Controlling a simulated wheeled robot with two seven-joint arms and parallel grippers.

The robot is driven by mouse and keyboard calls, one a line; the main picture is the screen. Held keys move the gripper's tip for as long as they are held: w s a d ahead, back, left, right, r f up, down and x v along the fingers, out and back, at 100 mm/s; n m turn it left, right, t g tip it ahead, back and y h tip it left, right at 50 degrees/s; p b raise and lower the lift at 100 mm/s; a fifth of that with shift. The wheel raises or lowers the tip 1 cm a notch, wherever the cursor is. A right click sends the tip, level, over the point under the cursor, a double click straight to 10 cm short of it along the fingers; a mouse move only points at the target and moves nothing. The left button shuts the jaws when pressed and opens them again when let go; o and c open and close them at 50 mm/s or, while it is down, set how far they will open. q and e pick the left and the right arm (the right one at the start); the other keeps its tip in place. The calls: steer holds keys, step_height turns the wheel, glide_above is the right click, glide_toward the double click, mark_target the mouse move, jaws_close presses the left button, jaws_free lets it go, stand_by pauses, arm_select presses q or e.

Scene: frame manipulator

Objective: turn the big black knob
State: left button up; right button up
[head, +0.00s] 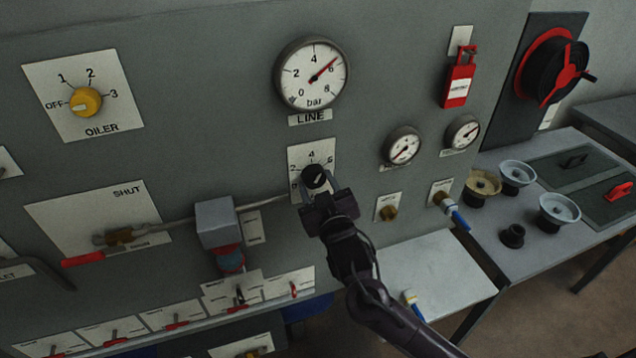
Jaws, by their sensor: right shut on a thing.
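The big black knob (315,177) sits on a white numbered scale plate (298,158) on the grey panel, below the LINE gauge. My right gripper (318,193) is at the knob and shut on it, with its arm coming up from the lower right. The gripper hides the lower part of the knob and of its plate. A pale pointer mark shows on the knob's face. My left gripper is not in view.
The LINE gauge (311,74) is above the knob, its red needle near 6. A grey box on a pipe (215,222) is at lower left. The yellow OILER knob (86,102) is further left. A bench (490,235) with several valve parts stands at right.

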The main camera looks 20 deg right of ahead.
steer(key=n+p, duration=0.1)
steer(key=n, duration=0.5)
stand_by(0.5)
steer(key=o, duration=1)
steer(key=shift+y, duration=0.4)
steer(key=s+b, duration=0.2)
steer(key=s, duration=0.5)
steer(key=shift+s+f+b, duration=0.15)
steer(key=shift+s+b, duration=0.25)
